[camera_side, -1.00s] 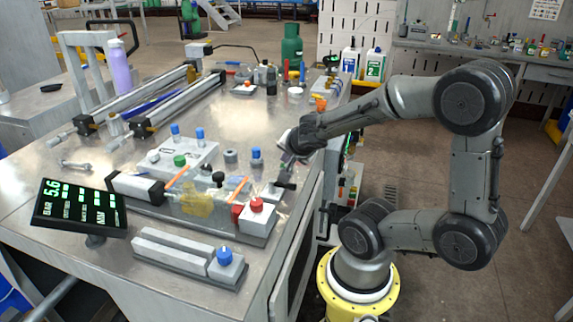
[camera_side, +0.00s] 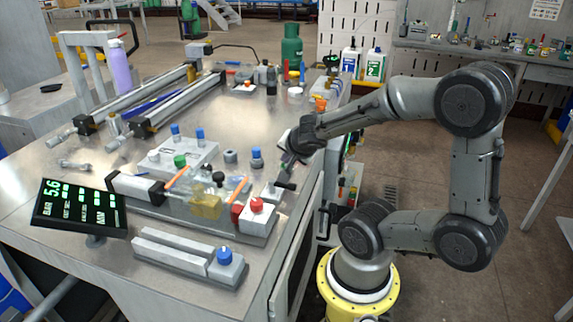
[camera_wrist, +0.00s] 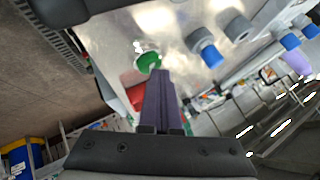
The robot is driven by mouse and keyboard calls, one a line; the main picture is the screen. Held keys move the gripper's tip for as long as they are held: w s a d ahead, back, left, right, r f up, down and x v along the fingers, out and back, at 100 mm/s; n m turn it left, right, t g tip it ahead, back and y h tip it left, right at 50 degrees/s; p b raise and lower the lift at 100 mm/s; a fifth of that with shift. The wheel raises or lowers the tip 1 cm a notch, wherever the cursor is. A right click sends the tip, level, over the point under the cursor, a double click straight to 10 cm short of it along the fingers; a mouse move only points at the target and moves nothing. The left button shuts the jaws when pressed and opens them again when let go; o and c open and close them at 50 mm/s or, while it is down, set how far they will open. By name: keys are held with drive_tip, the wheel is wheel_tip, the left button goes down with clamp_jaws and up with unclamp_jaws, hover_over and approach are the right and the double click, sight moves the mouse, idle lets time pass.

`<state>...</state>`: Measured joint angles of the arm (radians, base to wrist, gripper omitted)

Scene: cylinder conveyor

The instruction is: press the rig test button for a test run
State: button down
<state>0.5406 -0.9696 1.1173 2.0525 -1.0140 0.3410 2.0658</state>
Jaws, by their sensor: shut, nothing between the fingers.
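No label reading rig test shows, so I cannot tell which control is the button. In the side view a red round button (camera_side: 257,205) sits on a grey block at the front right of the rig, and a green knob (camera_side: 180,161) sits farther left. My gripper (camera_side: 286,172) points down above the table's right edge, behind the red button and apart from it. In the wrist view my shut, empty fingers (camera_wrist: 158,76) reach toward a green disc (camera_wrist: 148,62), with a red part (camera_wrist: 137,97) partly hidden beside them. Contact with the disc cannot be judged.
A blue knob (camera_side: 256,153) and a grey cylinder (camera_side: 230,156) stand left of my gripper. A dark display reading 5.6 (camera_side: 80,208) stands at the front left. Another blue knob (camera_side: 224,256) is at the front. The table (camera_side: 150,88) has bare metal behind the rig.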

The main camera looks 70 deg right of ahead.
drive_tip(key=shift+r, duration=3.1)
